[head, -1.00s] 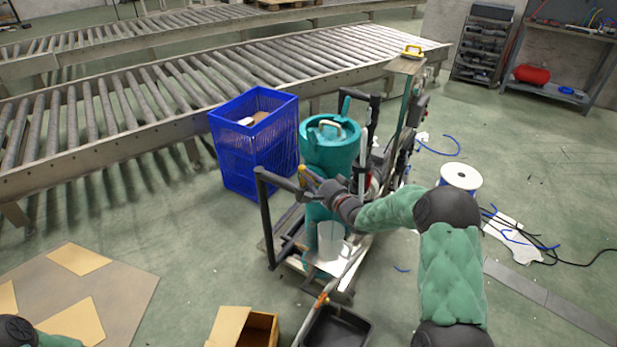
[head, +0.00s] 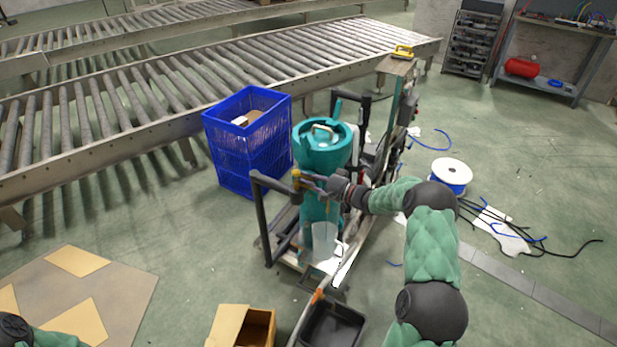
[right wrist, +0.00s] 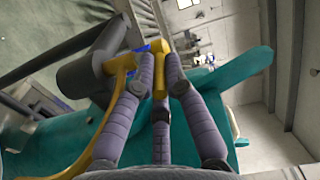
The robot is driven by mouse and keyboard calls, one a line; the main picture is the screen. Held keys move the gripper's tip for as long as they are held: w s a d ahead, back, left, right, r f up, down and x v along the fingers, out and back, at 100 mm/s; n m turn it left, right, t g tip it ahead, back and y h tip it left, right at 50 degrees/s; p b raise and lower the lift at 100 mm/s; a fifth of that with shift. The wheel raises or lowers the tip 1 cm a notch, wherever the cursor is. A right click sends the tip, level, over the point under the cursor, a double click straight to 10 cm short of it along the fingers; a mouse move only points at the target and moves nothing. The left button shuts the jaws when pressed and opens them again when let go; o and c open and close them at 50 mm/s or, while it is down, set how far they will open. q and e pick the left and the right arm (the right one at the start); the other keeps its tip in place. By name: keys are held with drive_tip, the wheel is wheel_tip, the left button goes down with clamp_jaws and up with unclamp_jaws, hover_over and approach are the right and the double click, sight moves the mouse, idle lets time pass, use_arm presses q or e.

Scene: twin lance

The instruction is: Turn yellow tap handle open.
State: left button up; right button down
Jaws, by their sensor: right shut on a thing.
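The yellow tap handle (head: 296,175) is a small yellow piece at the front of a teal tank (head: 321,150), below its lid. My right gripper (head: 306,183) reaches it from the right. In the right wrist view, the gripper fingers (right wrist: 160,80) are closed around the yellow handle (right wrist: 160,52), which stands between their tips. A curved yellow piece (right wrist: 108,118) runs down to the left there; its link to the handle is partly hidden by the fingers. Only part of my left arm shows at the lower left of the head view, without its gripper.
The tank stands on a cart with dark upright rails (head: 258,215). A blue crate (head: 235,150) is left of it. A clear container (head: 324,243) sits below the tank. A cardboard box (head: 228,325) and a black tray (head: 333,328) lie in front.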

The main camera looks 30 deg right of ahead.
drive_tip(key=shift+f, duration=0.15)
drive_tip(key=c, duration=1.3)
unclamp_jaws()
drive_tip(key=v, duration=1.2)
